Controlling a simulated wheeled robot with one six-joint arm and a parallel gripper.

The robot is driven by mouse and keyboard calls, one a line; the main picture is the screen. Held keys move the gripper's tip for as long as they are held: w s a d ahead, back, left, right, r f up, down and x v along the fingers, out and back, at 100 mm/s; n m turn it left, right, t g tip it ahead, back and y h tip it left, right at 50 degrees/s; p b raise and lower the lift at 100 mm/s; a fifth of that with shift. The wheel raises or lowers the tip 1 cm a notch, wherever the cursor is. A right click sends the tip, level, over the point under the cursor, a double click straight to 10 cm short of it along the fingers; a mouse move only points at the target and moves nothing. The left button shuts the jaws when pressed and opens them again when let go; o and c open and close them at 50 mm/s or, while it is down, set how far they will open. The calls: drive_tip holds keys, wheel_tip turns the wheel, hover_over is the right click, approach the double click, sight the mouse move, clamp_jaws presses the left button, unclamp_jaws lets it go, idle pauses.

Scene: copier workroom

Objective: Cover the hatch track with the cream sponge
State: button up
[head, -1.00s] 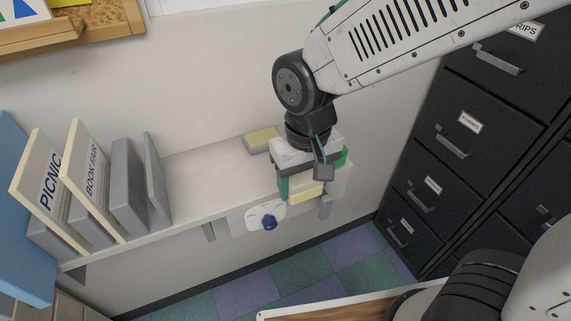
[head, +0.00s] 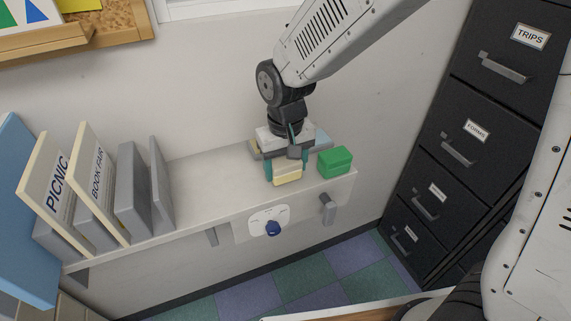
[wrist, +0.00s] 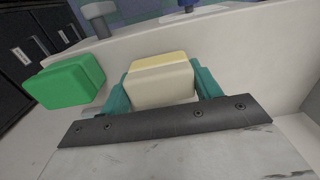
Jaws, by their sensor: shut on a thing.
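The cream sponge (head: 287,176) is a small pale block with a yellower face. My gripper (head: 284,170) is shut on it, with a teal finger on each side, over the right part of the wall shelf near its front edge. In the wrist view the sponge (wrist: 160,88) sits between the teal fingers of my gripper (wrist: 161,84). I cannot tell whether its underside touches the shelf.
A green block (head: 335,161) stands on the shelf (head: 205,195) just right of the sponge. A white plate with a blue knob (head: 273,228) and a grey handle (head: 328,209) are below the shelf edge. Upright binders (head: 95,180) stand left. Black cabinets (head: 450,150) are at right.

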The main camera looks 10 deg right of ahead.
drive_tip(key=shift+f, duration=0.1)
drive_tip(key=shift+f, duration=0.1)
drive_tip(key=o, duration=0.9)
drive_tip(key=r, duration=0.7)
drive_tip(key=shift+w+d+r, duration=0.15)
drive_tip(key=shift+w+r, duration=0.1)
drive_tip(key=shift+r, duration=0.15)
drive_tip(key=shift+d+r, duration=0.25)
drive_tip(key=shift+d, duration=0.05)
drive_tip(key=s+d+r+m, duration=0.1)
drive_tip(key=s+d+r, duration=0.55)
drive_tip(key=d, duration=0.45)
drive_tip(key=s+d, duration=0.3)
drive_tip(key=s, duration=0.1)
drive_tip(key=s+d+m, duration=0.1)
drive_tip(key=s+d, duration=0.1)
drive_tip(key=s, duration=0.3)
drive_tip(key=s+d+r+m+t, duration=0.1)
drive_tip(key=s+d, duration=0.2)
drive_tip(key=s, duration=0.1)
drive_tip(key=shift+s+d, duration=0.2)
drive_tip(key=shift+d, duration=0.15)
